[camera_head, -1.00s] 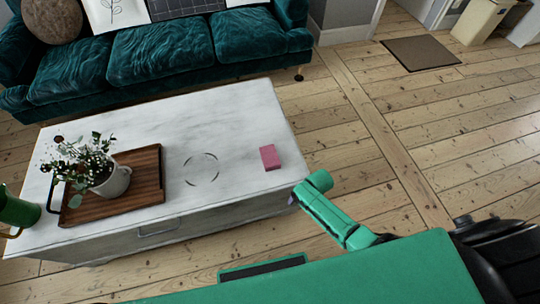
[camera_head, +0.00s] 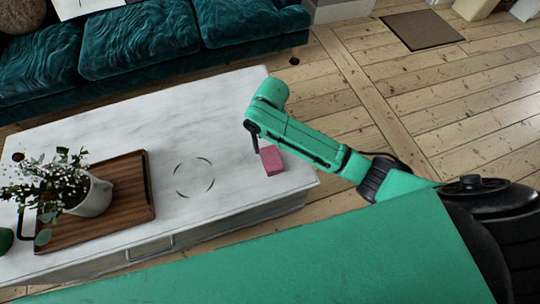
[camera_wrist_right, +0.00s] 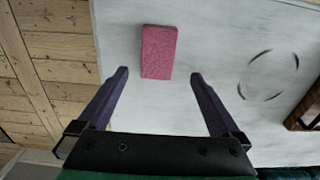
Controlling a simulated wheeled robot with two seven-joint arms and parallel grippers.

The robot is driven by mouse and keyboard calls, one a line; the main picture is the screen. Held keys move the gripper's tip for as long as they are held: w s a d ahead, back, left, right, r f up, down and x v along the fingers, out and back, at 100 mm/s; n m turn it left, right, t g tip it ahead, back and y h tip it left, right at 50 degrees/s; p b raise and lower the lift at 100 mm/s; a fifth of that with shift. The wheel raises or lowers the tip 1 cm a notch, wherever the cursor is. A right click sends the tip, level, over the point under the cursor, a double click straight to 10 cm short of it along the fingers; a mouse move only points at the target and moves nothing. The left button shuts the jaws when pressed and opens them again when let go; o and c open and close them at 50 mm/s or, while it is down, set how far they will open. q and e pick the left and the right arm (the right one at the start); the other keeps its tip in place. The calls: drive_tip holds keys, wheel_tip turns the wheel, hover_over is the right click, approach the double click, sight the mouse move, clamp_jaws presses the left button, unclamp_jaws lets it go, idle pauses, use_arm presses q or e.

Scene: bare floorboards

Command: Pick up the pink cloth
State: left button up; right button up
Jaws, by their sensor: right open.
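The pink cloth (camera_head: 271,160) is a small folded block lying on the white marble-like table (camera_head: 225,120), near its right end. It also shows in the right wrist view (camera_wrist_right: 158,52), beyond the fingertips and between their lines, slightly left of centre. My right gripper (camera_head: 254,143) hangs beside the cloth in the head view, with one dark finger visible next to its upper left side. In the right wrist view its two purple-grey fingers (camera_wrist_right: 159,73) are wide apart with nothing between them. My left gripper is not in view.
A wooden tray (camera_head: 135,190) with a white pot of flowers (camera_head: 95,195) stands on the table's left part. A teal sofa (camera_head: 140,45) is behind the table. The table top around the cloth is clear. Bare floorboards (camera_head: 345,60) lie to the right.

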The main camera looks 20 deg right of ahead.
hover_over(271, 158)
drive_tip(key=f, duration=0.4)
drive_tip(key=shift+s+f+b, duration=0.3)
drive_tip(key=shift+s+b, duration=0.05)
drive_tip(key=shift+b, duration=0.05)
drive_tip(key=f, duration=0.2)
drive_tip(key=f+b, duration=0.1)
drive_tip(key=f, duration=0.2)
drive_tip(key=shift+w+d+f+b, duration=0.1)
drive_tip(key=shift+w+f+b, duration=0.2)
drive_tip(key=shift+b, duration=0.05)
drive_tip(key=shift+f, duration=0.4)
drive_tip(key=shift+r, duration=0.1)
drive_tip(key=c, duration=1.2)
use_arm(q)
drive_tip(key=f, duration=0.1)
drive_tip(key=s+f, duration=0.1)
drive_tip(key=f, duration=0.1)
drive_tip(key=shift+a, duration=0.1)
use_arm(e)
drive_tip(key=shift+o, duration=0.2)
drive_tip(key=shift+r, duration=0.1)
